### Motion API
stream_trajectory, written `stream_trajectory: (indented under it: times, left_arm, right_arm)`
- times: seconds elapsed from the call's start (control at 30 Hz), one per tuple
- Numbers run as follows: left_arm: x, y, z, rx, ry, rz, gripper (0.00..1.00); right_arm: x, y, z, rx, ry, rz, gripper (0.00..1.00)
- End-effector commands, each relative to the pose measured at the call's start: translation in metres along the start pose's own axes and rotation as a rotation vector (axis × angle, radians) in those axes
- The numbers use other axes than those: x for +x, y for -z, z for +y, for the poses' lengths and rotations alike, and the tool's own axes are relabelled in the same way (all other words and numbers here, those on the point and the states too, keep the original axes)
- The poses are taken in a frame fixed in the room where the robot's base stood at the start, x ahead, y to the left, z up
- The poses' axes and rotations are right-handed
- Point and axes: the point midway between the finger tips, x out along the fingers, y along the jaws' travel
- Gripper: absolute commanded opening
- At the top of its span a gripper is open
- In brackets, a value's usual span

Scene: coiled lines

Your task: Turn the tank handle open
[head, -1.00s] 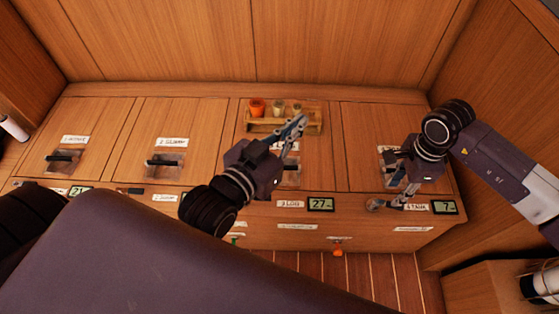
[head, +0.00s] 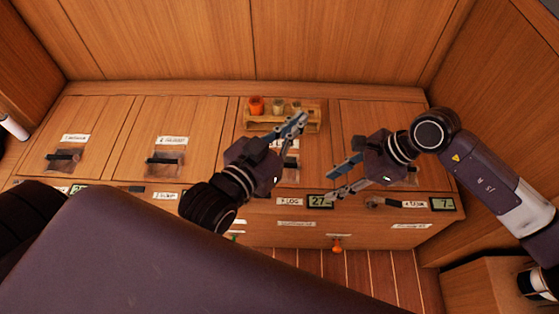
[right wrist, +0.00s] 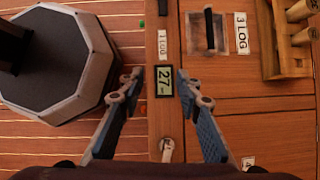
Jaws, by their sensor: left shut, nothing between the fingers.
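The rightmost panel's front edge bears the TANK label (head: 413,204). A pale lever (head: 383,203) sits left of that label; it also shows in the right wrist view (right wrist: 167,150). The black-handled plate (head: 412,176) on top of this panel is mostly hidden behind my right gripper, so its handle angle cannot be told. My right gripper (head: 335,181) is open and empty, left of that plate, above the edge by the "27" display. In the right wrist view its fingers (right wrist: 159,80) are wide apart. My left gripper (head: 303,119) is shut and empty above the LOG panel, by the rack.
A wooden rack (head: 262,126) with an orange cup (head: 256,105) and pale cups stands at the back. Similar black handles sit on the left panel (head: 63,157) and second panel (head: 163,160). A wall rises at right.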

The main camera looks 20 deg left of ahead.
Motion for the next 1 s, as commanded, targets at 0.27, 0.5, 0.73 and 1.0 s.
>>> stream_trajectory:
  times: [0.27,0.5,0.73,1.0]
  left_arm:
    - [0.0,-0.001,0.0,0.0,0.0,0.0,0.0]
    - [0.0,-0.002,0.0,0.0,0.0,0.0,0.0]
    - [0.0,-0.003,0.0,0.0,0.0,0.0,0.0]
    - [0.0,-0.003,0.0,0.0,0.0,0.0,0.0]
  right_arm:
    - [0.007,-0.056,0.011,0.06,0.0,-0.201,0.32]
    - [0.004,-0.103,0.017,0.128,-0.005,-0.378,0.32]
    - [-0.008,-0.144,0.022,0.206,-0.014,-0.547,0.32]
    - [-0.019,-0.166,0.022,0.258,-0.018,-0.645,0.32]
